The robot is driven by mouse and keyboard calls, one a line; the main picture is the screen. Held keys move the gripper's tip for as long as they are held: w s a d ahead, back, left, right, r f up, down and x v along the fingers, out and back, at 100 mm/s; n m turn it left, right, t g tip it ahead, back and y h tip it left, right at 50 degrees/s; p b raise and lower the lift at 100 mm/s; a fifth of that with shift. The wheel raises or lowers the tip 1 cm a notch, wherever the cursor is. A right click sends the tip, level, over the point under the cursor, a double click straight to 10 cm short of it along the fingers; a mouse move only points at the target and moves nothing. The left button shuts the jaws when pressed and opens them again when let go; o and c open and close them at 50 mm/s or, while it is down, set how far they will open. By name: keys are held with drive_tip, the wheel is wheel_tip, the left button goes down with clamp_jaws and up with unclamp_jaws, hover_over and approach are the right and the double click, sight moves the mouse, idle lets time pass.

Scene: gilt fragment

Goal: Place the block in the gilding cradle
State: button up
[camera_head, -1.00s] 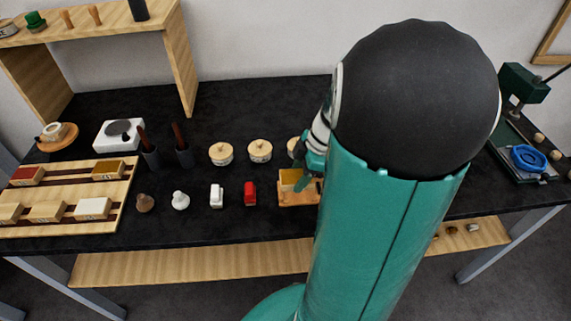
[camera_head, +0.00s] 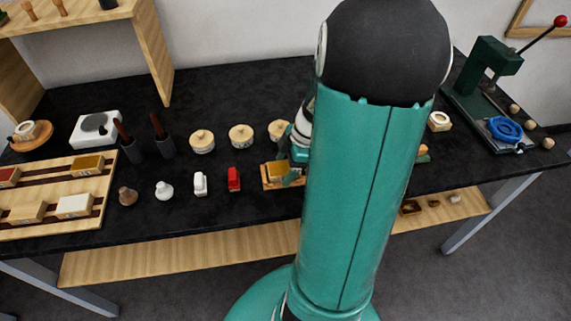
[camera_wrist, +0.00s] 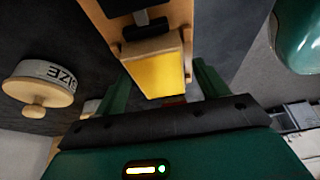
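The block (camera_wrist: 158,75), with a bright gold-yellow face and pale wooden edges, is at the wooden cradle (camera_wrist: 188,12) in the wrist view. In the head view the gold top of the block (camera_head: 277,167) shows at the wooden cradle (camera_head: 283,186). My gripper (camera_wrist: 162,75) has its green fingers apart, one on each side of the block, with narrow gaps seen beside it. In the head view my gripper (camera_head: 293,170) is at the right side of the block, partly hidden by my arm. Whether the block is fully seated cannot be told.
A jar with a wooden lid (camera_wrist: 40,85) stands beside the gripper; lidded jars (camera_head: 241,136) line up behind the cradle. A red item (camera_head: 234,179) and a white item (camera_head: 200,184) stand left. A block rack (camera_head: 60,195) is at far left, a green press (camera_head: 495,75) at right.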

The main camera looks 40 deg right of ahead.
drive_tip(key=v, duration=1.2)
drive_tip(key=a+r+m+t+h, duration=0.1)
drive_tip(key=a+r+m, duration=0.2)
drive_tip(key=a, duration=0.6)
drive_tip(key=s+a+r+m+t+h, duration=0.1)
drive_tip(key=a+r+m, duration=0.2)
drive_tip(key=a, duration=0.6)
drive_tip(key=a+r+m+t+h, duration=0.1)
drive_tip(key=a+r+m, duration=0.2)
drive_tip(key=a, duration=0.6)
drive_tip(key=shift+s+r+m+h, duration=0.15)
drive_tip(key=shift+s+m+h, duration=0.2)
drive_tip(key=shift+m, duration=0.75)
drive_tip(key=shift+s+d, duration=0.1)
drive_tip(key=shift+d, duration=0.05)
